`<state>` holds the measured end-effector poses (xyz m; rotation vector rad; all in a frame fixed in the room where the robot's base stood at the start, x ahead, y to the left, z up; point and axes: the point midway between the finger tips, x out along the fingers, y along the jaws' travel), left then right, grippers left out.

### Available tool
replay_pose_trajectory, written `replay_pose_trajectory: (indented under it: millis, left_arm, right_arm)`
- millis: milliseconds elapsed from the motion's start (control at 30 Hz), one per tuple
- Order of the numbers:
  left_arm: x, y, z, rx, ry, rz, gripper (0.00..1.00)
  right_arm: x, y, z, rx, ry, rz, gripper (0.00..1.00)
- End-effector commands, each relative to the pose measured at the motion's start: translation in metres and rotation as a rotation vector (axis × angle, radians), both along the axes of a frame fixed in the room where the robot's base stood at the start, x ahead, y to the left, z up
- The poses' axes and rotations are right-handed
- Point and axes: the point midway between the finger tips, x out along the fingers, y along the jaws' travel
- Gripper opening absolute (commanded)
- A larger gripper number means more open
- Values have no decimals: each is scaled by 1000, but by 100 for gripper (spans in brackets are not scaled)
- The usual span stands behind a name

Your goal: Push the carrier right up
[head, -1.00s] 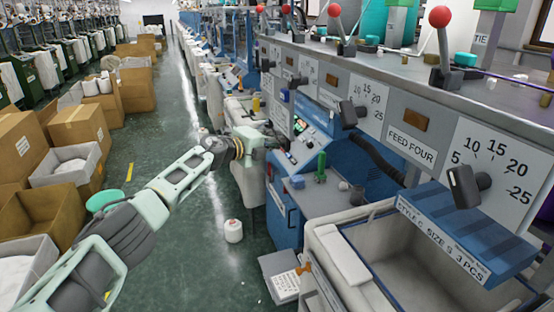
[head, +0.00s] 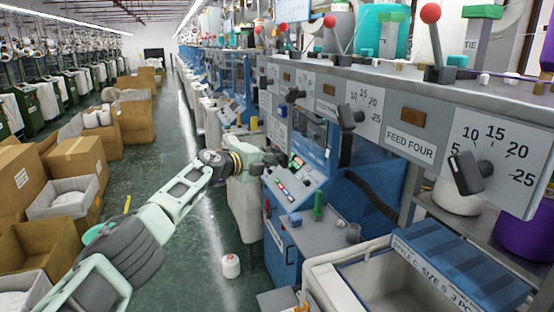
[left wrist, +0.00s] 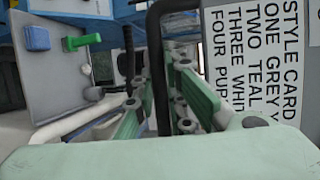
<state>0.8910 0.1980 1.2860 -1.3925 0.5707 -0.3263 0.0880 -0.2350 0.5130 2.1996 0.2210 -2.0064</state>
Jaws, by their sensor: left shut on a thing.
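My left gripper (head: 272,158) is at the near side of the blue machine's sloped control panel (head: 293,182) in the head view. In the left wrist view, its two pale green fingers (left wrist: 160,108) are closed around an upright black bar (left wrist: 158,55). The bar's top bends to the right. I cannot tell from the frames whether this bar belongs to the carrier, and no carrier can be made out for certain. My right gripper is not in view.
A printed style card (left wrist: 250,60) is close to the right of the bar. An open bin (head: 350,285) is at front right.

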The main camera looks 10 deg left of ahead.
Motion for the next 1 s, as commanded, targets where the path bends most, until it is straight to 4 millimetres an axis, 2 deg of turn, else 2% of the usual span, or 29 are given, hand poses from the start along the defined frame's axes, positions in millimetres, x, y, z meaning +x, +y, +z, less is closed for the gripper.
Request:
replay_pose_trajectory:
  millis: [33, 133, 167, 367, 733, 1000]
  left_arm:
    - [1, 1, 11, -13, -12, 6, 0]
    - [1, 1, 11, -13, -12, 6, 0]
    - [1, 1, 11, -13, -12, 6, 13]
    - [1, 1, 9, -10, -11, 4, 30]
    - [0, 1, 6, -5, -8, 1, 30]
    - [-9, 10, 8, -2, -9, 3, 30]
  right_arm:
    - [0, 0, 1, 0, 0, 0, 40]
    - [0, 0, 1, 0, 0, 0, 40]
    - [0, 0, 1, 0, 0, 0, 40]
    - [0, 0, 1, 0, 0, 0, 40]
    - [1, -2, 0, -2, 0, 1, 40]
    - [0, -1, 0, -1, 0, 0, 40]
